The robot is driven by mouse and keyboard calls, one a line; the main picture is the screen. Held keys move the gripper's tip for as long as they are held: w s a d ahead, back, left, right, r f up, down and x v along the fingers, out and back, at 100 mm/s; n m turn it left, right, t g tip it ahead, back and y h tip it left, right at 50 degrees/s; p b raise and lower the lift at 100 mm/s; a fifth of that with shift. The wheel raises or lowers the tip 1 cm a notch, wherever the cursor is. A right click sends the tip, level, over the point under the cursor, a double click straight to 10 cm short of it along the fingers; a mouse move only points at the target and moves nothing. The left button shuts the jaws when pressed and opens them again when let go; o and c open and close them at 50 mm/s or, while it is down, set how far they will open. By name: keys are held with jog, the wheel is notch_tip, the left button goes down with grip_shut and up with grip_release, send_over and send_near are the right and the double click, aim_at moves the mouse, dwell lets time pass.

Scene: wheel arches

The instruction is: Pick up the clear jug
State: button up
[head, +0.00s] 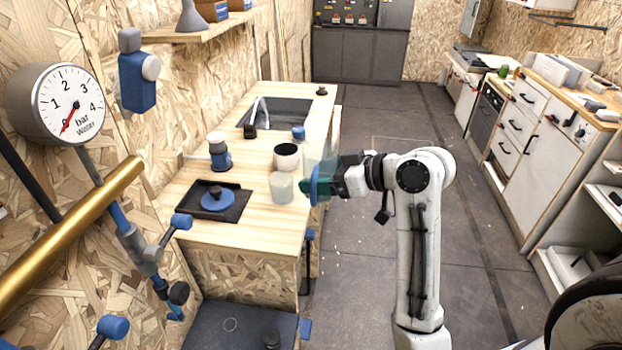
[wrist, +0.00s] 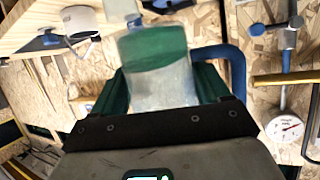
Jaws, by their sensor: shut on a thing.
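My gripper (head: 316,183) is at the right edge of the wooden counter in the head view. Its green fingers are shut on the clear jug (wrist: 160,92), which fills the middle of the wrist view between them. The jug's blue handle (wrist: 232,68) sticks out to the right there. In the head view the jug's see-through body (head: 312,167) is faint and partly hidden by the fingers. I cannot tell whether its base touches the counter.
The counter (head: 262,222) holds a translucent container (head: 281,187), a white pot with dark inside (head: 287,157), a blue-and-white grinder-like item (head: 219,152), a black tray (head: 232,206) with a blue lid, and a sink (head: 275,112). Open floor (head: 372,275) lies right of the counter.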

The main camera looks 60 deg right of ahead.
jog(key=shift+s+d+r, duration=0.3)
jog(key=shift+s+r, duration=0.05)
jog(key=shift+s, duration=0.25)
jog(key=shift+f, duration=0.1)
dwell(0.6)
